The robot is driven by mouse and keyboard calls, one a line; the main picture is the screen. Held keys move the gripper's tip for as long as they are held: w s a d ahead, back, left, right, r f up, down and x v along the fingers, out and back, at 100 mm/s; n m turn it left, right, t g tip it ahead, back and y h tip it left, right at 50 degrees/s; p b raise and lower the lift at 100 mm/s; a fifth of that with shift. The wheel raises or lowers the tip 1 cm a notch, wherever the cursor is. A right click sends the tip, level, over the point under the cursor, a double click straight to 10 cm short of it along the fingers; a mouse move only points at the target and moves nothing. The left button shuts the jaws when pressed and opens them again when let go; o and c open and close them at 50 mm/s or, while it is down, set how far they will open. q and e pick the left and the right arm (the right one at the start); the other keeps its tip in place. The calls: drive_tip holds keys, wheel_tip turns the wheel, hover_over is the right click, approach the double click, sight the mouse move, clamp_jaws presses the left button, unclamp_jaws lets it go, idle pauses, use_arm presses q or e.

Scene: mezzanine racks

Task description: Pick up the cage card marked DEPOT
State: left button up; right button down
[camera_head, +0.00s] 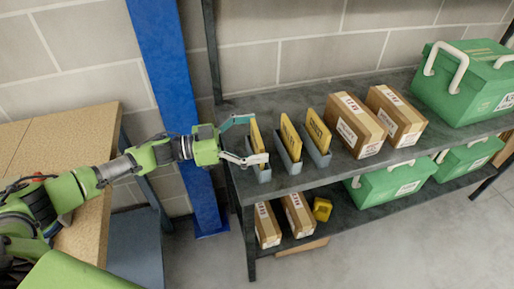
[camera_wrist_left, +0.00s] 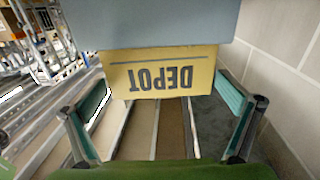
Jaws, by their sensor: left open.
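The DEPOT card (camera_wrist_left: 160,76) is yellow with dark letters, upside down in the left wrist view. In the head view the leftmost yellow card (camera_head: 257,136) stands in a grey holder (camera_head: 261,173) at the left end of the upper shelf. My left gripper (camera_head: 244,139) is open at this card, one finger behind it and one in front. In the left wrist view its teal fingers (camera_wrist_left: 164,116) are spread to either side of the card, with gaps. Two more yellow cards (camera_head: 290,136) (camera_head: 318,130) stand in holders to the right. My right gripper is out of view.
Brown boxes (camera_head: 355,127) and a green case (camera_head: 468,85) stand further right on the rack shelf (camera_head: 313,177). The lower shelf holds boxes, a small yellow object (camera_head: 322,209) and green cases. A blue post (camera_head: 168,65) rises behind my left arm.

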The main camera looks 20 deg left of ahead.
use_arm(q)
drive_tip(key=c, duration=1.1)
drive_tip(key=shift+o, duration=0.2)
